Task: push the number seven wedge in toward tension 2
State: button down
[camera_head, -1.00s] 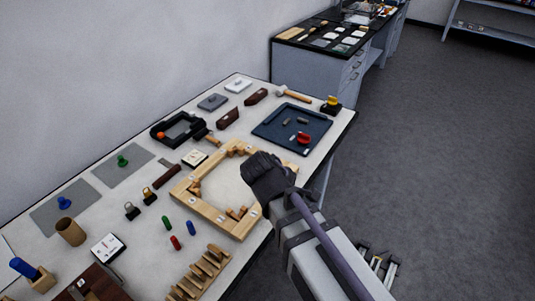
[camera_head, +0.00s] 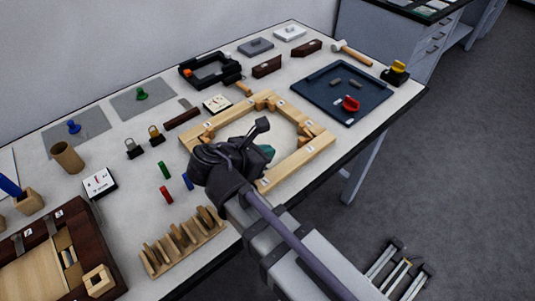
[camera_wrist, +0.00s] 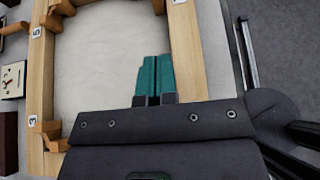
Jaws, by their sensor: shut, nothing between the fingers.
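The light wooden frame (camera_head: 300,160) lies on the table with wooden wedges in its corners and small number tags on its bars. A tag that looks like 7 (camera_head: 309,149) is on the right bar, near a corner wedge (camera_head: 310,129); the digit is too small to be sure. My gripper (camera_head: 266,152) is shut and empty. Its teal fingertips (camera_wrist: 153,77) are over the frame's open middle, near the right bar in the wrist view, apart from any wedge I can see. My gripper hides the near-left corner. A small square gauge (camera_wrist: 12,79) stands beside the frame; its reading is unclear.
A blue tray (camera_head: 385,93) with a red-handled item lies right of the frame. A rack of wooden pieces (camera_head: 185,241), small red, green and blue pegs (camera_head: 166,195) and a dark wooden box (camera_head: 103,232) are at the near left. The table's front edge is close under my arm.

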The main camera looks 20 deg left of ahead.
aim_at(300, 142)
jog(key=b+x, duration=0.2)
jog(key=x, duration=0.4)
jog(key=shift+f+b, duration=0.3)
jog(key=shift+b, duration=0.1)
jog(key=w, duration=0.1)
jog(key=w+d, duration=0.1)
jog(key=w, duration=0.1)
jog(key=shift+w+d+r, duration=0.2)
jog(key=shift+w+d, duration=0.05)
jog(key=shift+d, duration=0.05)
jog(key=shift+w+d, duration=0.1)
jog(key=shift+w, duration=0.15)
